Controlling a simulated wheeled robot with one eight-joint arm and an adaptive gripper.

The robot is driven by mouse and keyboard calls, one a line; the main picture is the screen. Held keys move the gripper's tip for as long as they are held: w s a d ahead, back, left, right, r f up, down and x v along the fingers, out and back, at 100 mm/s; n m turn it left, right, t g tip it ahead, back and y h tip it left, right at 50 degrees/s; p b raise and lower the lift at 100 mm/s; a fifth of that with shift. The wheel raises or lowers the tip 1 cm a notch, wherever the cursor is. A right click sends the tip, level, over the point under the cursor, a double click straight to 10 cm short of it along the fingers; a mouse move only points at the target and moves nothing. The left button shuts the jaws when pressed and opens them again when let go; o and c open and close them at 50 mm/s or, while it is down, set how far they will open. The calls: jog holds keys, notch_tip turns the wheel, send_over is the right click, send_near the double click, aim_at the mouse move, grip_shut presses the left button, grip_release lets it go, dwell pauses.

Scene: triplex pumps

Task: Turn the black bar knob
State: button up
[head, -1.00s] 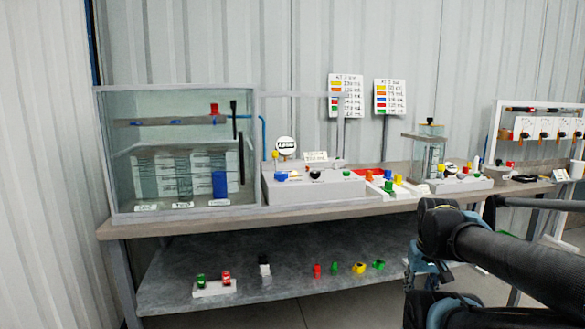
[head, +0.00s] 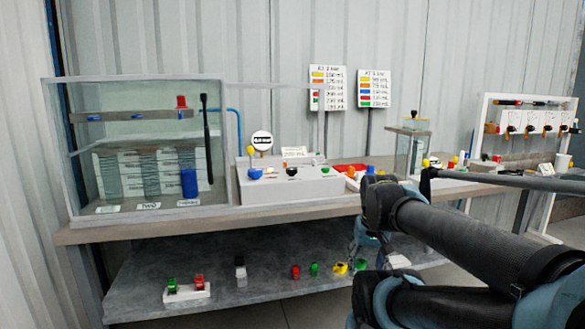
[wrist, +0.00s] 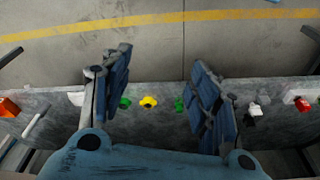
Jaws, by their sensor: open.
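A small black knob (head: 292,172) sits on the front of the grey console, between a blue knob (head: 255,173) and a green knob (head: 326,170). It is too small to tell whether it is the bar knob or how it is turned. My gripper (wrist: 163,62) is open in the wrist view, with two blue padded fingers spread and nothing between them touching. Behind the gap lie the lower shelf (wrist: 160,122) with a yellow piece (wrist: 149,102) and green pieces. The black knob does not show in the wrist view. My arm covers the right foreground of the head view.
A glass tank (head: 140,205) stands left of the console (head: 290,190) on the bench. Two colour charts (head: 374,88) stand behind. A glass column (head: 408,150) and a white rack (head: 482,115) are to the right. The lower shelf holds several small coloured parts.

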jog(key=w+a+r+m, duration=0.35)
jog(key=w+r, duration=0.55)
jog(key=r, duration=0.4)
notch_tip(320, 180, up, 24)
jog(key=m+g, duration=0.2)
jog(key=m, duration=1.3)
send_over(292, 168)
jog(key=f, duration=1.7)
jog(key=shift+s, duration=0.2)
jog(key=c, duration=1.1)
